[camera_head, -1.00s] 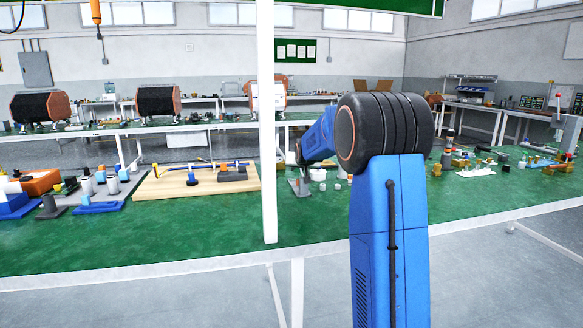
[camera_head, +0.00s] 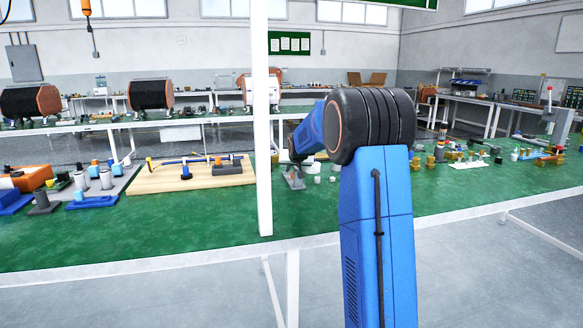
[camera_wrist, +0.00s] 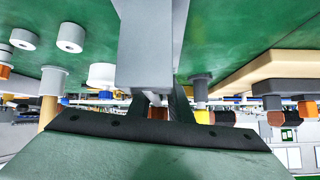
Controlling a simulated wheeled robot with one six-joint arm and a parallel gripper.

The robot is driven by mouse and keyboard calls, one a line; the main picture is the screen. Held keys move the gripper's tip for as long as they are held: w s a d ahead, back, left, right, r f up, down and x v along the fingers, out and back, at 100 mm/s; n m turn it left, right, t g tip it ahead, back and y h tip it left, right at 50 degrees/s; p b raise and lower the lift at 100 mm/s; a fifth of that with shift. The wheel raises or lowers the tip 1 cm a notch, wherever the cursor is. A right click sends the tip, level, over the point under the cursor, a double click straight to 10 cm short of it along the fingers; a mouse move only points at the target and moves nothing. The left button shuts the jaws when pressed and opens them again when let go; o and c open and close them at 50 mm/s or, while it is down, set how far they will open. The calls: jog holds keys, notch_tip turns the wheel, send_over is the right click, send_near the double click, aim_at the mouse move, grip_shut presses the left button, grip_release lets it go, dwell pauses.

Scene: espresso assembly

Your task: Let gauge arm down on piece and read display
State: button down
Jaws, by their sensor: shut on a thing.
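A grey gauge stand (camera_head: 294,179) stands on the green bench, just right of the white post in the head view. In the wrist view, which is upside down, a large grey block (camera_wrist: 145,45) fills the upper middle, probably part of this stand. My gripper (camera_wrist: 163,108) is at the far end of this block, shut on a part that is mostly hidden, probably the gauge arm. A brownish bit shows between the fingers. The gauge display cannot be made out. Which piece is under the gauge cannot be told.
White ring-shaped pieces (camera_wrist: 70,37) and a white cylinder (camera_wrist: 102,75) stand beside the block. A wooden board (camera_head: 150,180) with tools lies left of the white post (camera_head: 262,130). Several brass fittings (camera_head: 440,152) crowd the bench to the right. The front bench strip is clear.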

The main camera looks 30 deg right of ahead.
jog(key=shift+s+d+f, duration=0.1)
jog(key=shift+s+d, duration=0.05)
jog(key=shift+d, duration=0.05)
jog(key=c, duration=1.6)
grip_release()
jog(key=shift+d, duration=0.15)
jog(key=shift+o, duration=0.2)
jog(key=shift+s+a+r, duration=0.3)
jog(key=shift+s+r, duration=0.1)
jog(key=shift+r, duration=0.15)
jog(key=v, duration=1.6)
jog(key=shift+s+d, duration=0.1)
